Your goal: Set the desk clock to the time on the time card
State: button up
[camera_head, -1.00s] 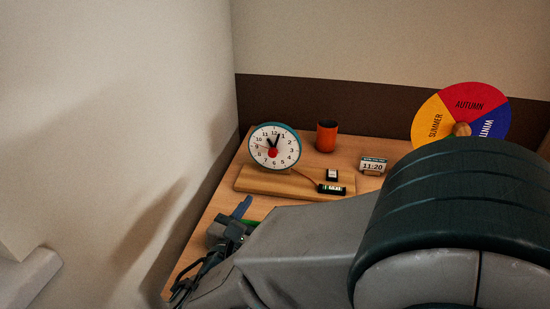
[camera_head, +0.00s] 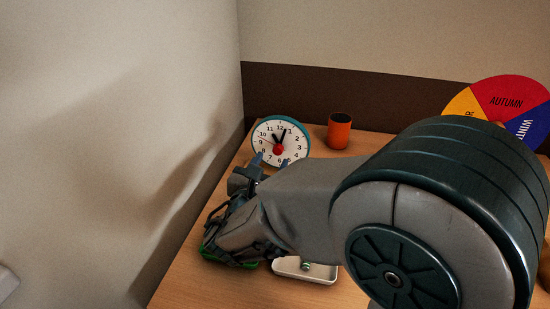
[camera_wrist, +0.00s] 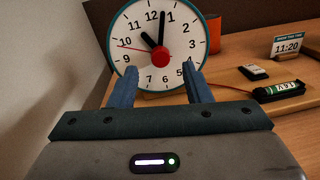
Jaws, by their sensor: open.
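The desk clock (camera_head: 281,142) has a white face, a teal rim and a red centre knob; it stands upright at the back left of the desk. In the wrist view, the clock (camera_wrist: 185,70) shows its short thick hand near 11, its long hand just past 12 and a thin red hand pointing left. The time card (camera_wrist: 287,46) reads 11:20 and stands to the right; my arm hides it in the head view. My gripper (camera_wrist: 157,88) is open and empty, its two blue fingers in front of the clock's lower half. In the head view, my gripper (camera_head: 271,160) is just before the clock.
An orange cup (camera_head: 339,131) stands right of the clock. A battery (camera_wrist: 284,89) in a black holder and a small black-and-white block (camera_wrist: 253,72) lie on the wooden base. A white tray (camera_head: 322,274) is nearer, and a season wheel (camera_head: 505,100) stands at right.

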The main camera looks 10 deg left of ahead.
aim_at(277, 153)
jog(key=shift+w+d, duration=0.15)
jog(key=shift+w, duration=1.55)
grip_shut()
jog(key=shift+f+m+b, duration=0.1)
jog(key=shift+m+b, duration=0.2)
jog(key=shift+b, duration=0.4)
